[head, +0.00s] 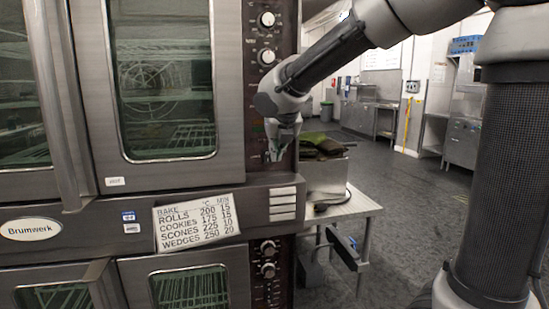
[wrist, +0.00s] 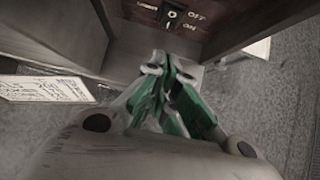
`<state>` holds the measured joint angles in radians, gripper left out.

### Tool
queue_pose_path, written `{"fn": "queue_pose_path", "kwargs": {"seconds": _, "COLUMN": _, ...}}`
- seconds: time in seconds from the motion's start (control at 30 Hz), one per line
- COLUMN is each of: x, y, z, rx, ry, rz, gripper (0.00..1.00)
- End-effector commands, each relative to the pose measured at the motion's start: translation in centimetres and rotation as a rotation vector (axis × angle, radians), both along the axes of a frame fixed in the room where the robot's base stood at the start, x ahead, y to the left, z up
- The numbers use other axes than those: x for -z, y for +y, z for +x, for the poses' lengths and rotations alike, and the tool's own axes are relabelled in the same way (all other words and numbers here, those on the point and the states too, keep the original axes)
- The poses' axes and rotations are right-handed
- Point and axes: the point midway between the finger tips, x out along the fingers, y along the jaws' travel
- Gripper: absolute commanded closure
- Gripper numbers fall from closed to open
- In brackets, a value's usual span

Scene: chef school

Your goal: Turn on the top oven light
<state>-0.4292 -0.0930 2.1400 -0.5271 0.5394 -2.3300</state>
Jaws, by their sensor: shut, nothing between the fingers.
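The top oven (head: 229,95) stands at the left with its glass door closed, and its dark control panel (head: 258,92) runs down its right edge. My gripper (head: 275,152) is at the lower part of this panel in the head view. In the wrist view its green-padded fingers (wrist: 170,62) are shut and empty, pointing at a small switch (wrist: 172,14). The switch has a light label on its left and OFF and ON marks on its right. The fingertips appear short of the switch. Its setting is too small to tell. In the head view my gripper hides the switch.
Knobs (head: 267,57) sit higher on the panel. A baking-times card (head: 198,222) hangs below the top oven. A lower oven (head: 190,288) is beneath. A small table (head: 345,208) with dark cloths stands right of the ovens. Open floor (head: 410,200) lies further right.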

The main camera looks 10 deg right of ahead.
Motion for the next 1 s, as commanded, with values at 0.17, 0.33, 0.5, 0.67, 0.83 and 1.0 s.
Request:
{"fn": "queue_pose_path", "kwargs": {"seconds": 0.17, "x": -2.4, "y": 0.0, "z": -1.9, "rx": -0.001, "ry": -0.002, "rz": 0.002, "gripper": 1.00}}
{"fn": "queue_pose_path", "kwargs": {"seconds": 0.33, "x": -3.8, "y": 0.0, "z": -2.9, "rx": -0.001, "ry": -0.001, "rz": 0.001, "gripper": 1.00}}
{"fn": "queue_pose_path", "kwargs": {"seconds": 0.5, "x": -4.0, "y": 0.0, "z": -3.2, "rx": 0.001, "ry": 0.002, "rz": -0.001, "gripper": 1.00}}
{"fn": "queue_pose_path", "kwargs": {"seconds": 0.67, "x": -4.0, "y": 0.0, "z": -3.2, "rx": 0.001, "ry": 0.002, "rz": -0.001, "gripper": 1.00}}
{"fn": "queue_pose_path", "kwargs": {"seconds": 0.83, "x": -3.0, "y": 0.0, "z": -3.6, "rx": 0.000, "ry": 0.003, "rz": 0.000, "gripper": 1.00}}
{"fn": "queue_pose_path", "kwargs": {"seconds": 1.0, "x": -2.7, "y": 0.0, "z": -3.7, "rx": 0.000, "ry": 0.000, "rz": 0.000, "gripper": 1.00}}
